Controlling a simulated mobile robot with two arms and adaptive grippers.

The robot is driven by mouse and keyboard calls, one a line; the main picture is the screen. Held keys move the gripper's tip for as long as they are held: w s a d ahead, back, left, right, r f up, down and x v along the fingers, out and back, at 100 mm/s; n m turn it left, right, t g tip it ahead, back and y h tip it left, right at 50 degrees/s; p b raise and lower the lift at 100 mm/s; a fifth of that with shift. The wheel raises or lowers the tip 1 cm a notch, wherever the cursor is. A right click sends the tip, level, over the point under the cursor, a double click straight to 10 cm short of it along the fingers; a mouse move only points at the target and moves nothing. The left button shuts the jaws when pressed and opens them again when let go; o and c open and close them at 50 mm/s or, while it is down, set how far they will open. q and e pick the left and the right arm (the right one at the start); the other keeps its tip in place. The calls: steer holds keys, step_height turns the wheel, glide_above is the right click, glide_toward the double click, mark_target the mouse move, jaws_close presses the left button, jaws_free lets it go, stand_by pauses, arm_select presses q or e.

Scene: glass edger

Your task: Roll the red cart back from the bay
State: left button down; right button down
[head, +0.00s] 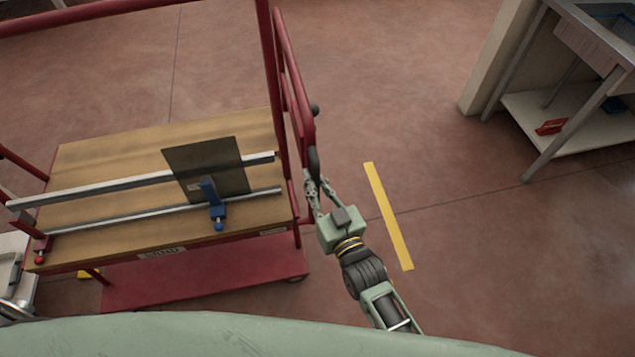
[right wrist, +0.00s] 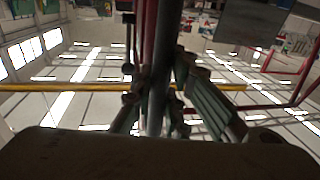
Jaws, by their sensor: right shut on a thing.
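The red cart (head: 205,284) stands at the left of the head view, with a wooden deck (head: 110,150) above a red lower shelf. A red upright handle frame (head: 294,85) rises at its right end, with a dark grip on it. My right gripper (head: 313,187) is shut on the handle at this dark grip. In the right wrist view the fingers close around a dark upright bar (right wrist: 157,95). On the deck are two metal rails (head: 110,190), a dark plate (head: 180,160) and a blue clamp (head: 215,203). My left gripper is not in view.
A yellow floor strip (head: 388,215) lies just right of my right gripper. A workbench (head: 565,140) with a lower shelf stands at the upper right, with a red item (head: 551,127) on that shelf. The floor between cart and bench is clear.

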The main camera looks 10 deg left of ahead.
steer(key=c, duration=1.7)
jaws_free()
steer(key=shift+s+a, duration=0.15)
steer(key=shift+a, duration=0.15)
steer(key=shift+d, duration=0.1)
steer(key=v, duration=1.2)
